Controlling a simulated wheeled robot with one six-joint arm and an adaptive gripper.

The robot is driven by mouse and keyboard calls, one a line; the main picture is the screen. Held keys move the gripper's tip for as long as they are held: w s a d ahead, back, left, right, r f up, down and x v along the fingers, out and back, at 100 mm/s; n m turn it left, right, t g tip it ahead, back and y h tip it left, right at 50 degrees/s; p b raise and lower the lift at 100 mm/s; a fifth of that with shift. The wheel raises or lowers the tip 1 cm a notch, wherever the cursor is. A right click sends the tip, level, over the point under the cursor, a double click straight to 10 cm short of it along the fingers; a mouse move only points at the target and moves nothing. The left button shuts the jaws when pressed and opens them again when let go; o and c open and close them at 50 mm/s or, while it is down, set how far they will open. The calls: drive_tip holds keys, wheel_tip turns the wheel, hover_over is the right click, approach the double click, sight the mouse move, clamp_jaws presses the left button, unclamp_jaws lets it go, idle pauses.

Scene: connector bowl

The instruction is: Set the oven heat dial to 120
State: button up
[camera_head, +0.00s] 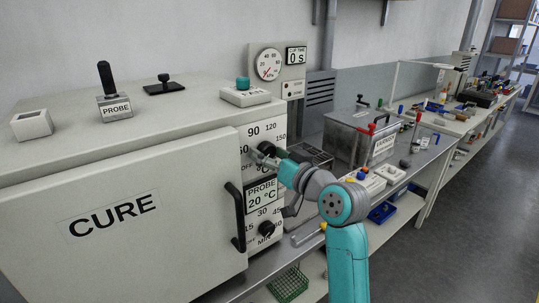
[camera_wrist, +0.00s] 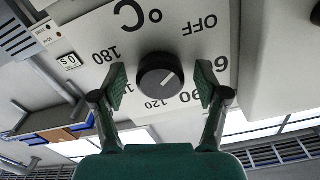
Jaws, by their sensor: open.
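The oven heat dial (camera_wrist: 160,75) is a round black knob on the oven's pale front panel, with a white pointer line. In the upside-down wrist view, the line lies on the lower right part of the knob, on the side towards 90; its exact setting is hard to read. The printed 120 (camera_wrist: 155,103) is just below the knob. My gripper (camera_wrist: 162,90) is open, with one finger on each side of the knob and small gaps visible. In the head view, my gripper (camera_head: 266,152) is at the upper panel and hides most of the dial.
The oven door (camera_head: 120,220), marked CURE, is shut, and its black handle (camera_head: 236,217) stands out left of my arm. A probe display (camera_head: 262,195) reads 20 °C, with a lower timer knob (camera_head: 266,229) beneath it. A metal box (camera_head: 365,137) stands on the bench to the right.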

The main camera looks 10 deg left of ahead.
drive_tip(key=shift+c, duration=0.3)
drive_tip(key=c, duration=1.1)
